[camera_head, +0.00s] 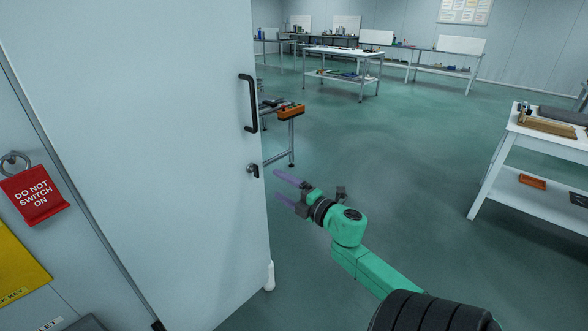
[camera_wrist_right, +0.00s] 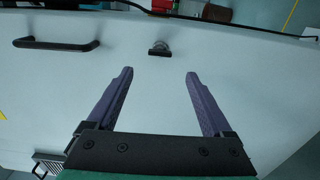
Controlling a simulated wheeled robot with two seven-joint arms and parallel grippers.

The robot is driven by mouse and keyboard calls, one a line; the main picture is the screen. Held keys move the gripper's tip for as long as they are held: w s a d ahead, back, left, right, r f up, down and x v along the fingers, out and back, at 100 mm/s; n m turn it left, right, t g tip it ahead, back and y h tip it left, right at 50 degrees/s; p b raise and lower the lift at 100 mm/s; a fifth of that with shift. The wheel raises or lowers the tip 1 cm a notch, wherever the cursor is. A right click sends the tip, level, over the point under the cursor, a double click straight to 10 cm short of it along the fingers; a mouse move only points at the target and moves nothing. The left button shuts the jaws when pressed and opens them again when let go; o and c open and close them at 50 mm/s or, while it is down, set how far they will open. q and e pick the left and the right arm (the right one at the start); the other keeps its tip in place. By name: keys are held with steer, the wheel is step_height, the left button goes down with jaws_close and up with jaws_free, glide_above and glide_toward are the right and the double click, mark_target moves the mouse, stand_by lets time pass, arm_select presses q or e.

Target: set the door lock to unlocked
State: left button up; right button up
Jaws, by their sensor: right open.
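The door (camera_head: 150,130) is a large pale panel on the left of the head view. Its lock (camera_head: 253,170), a small dark turn-piece on a round metal base, sits near the door's right edge, below the black handle (camera_head: 250,103). In the right wrist view the lock (camera_wrist_right: 159,49) is ahead, beyond the fingertips and between their lines. My right gripper (camera_head: 282,187) is open and empty, to the right of the lock and apart from it. Its two purple fingers (camera_wrist_right: 158,75) are spread in the wrist view. My left gripper does not show.
A red "DO NOT SWITCH ON" tag (camera_head: 35,195) hangs on a ring at the left. The handle (camera_wrist_right: 56,44) is left of the lock in the wrist view. A white table (camera_head: 535,140) stands at the right. Open green floor (camera_head: 400,170) lies between.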

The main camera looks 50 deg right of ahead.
steer(key=s, duration=0.5)
stand_by(0.3)
steer(key=s+d+f+m+g+h, duration=0.1)
steer(key=f+m, duration=0.2)
steer(key=f, duration=0.4)
steer(key=s+d+f+m+g+h+p, duration=0.1)
steer(key=d+f+m+g, duration=0.1)
steer(key=f, duration=0.4)
steer(key=s+d+f+m+g+h, duration=0.1)
steer(key=f+m, duration=0.2)
steer(key=f, duration=0.4)
steer(key=s+a+f+m+g+p, duration=0.1)
steer(key=s+a+f+m+g, duration=0.15)
steer(key=f, duration=0.45)
steer(key=s+a+f+m+g, duration=0.15)
steer(key=s+f, duration=0.25)
steer(key=f, duration=0.4)
steer(key=s+a+f+m+g+y, duration=0.1)
steer(key=s+a+f+g, duration=0.3)
steer(key=s+a+f, duration=0.5)
steer(key=s+a+f+m+g+y+p, duration=0.1)
steer(key=s+a+f+g, duration=0.4)
steer(key=s, duration=0.8)
steer(key=a+f+m+y, duration=0.1)
steer(key=a+f, duration=0.2)
steer(key=f, duration=0.1)
steer(key=shift+a+f+m+p, duration=0.3)
steer(key=shift+a, duration=0.05)
